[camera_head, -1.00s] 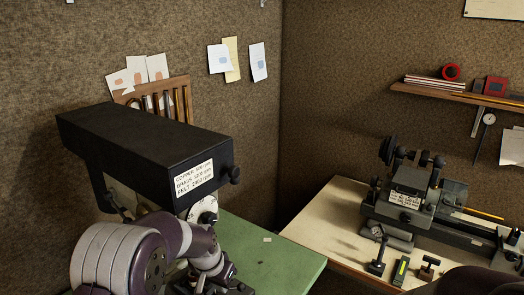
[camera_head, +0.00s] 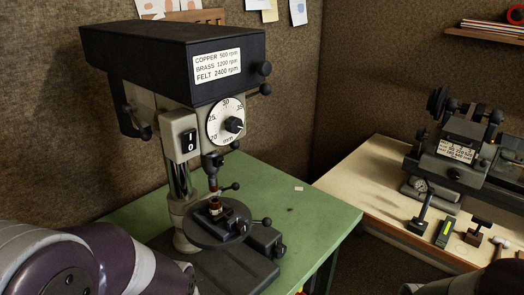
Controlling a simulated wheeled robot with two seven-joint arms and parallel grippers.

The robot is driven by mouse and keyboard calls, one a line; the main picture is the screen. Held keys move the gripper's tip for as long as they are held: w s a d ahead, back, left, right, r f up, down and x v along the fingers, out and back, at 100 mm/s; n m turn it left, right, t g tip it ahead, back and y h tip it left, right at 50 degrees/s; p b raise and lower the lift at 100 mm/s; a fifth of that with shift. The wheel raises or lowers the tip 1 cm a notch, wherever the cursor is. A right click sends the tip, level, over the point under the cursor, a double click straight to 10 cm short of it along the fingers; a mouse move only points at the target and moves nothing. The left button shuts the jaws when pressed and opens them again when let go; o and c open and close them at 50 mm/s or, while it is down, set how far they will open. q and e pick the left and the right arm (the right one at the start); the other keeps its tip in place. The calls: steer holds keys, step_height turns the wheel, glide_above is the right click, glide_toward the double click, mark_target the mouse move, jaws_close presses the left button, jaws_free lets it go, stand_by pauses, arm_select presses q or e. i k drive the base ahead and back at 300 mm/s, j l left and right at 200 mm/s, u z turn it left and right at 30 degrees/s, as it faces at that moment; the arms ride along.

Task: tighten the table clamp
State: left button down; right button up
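The drill press (camera_head: 175,60) stands on the green bench, with a round dark work table (camera_head: 190,232) low on its column. A dark lever with a ball end (camera_head: 262,222) sticks out at the table's right side. A second ball-ended lever (camera_head: 232,187) sits just above the table. I cannot tell for certain which is the table clamp, or how tight either is. A small dark vise (camera_head: 236,216) on the table holds a small reddish-brown piece (camera_head: 215,208). My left arm shows at the lower left, short of the press; neither gripper is in view.
The green bench (camera_head: 310,215) has free room right of the press, with one small pale scrap (camera_head: 299,188). A pale bench (camera_head: 380,180) at the right carries a dark lathe-like machine (camera_head: 455,150) and several small tools. Walls stand close behind.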

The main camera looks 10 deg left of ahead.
mark_target(235, 186)
steer(key=i+l, duration=0.35)
steer(key=l, duration=0.15)
steer(key=i+l, duration=0.7)
steer(key=l, duration=0.25)
steer(key=i+l, duration=0.35)
steer(key=l+u, duration=0.15)
steer(key=u, duration=0.15)
steer(key=l+u, duration=0.1)
steer(key=u, duration=2.5)
steer(key=l, duration=0.1)
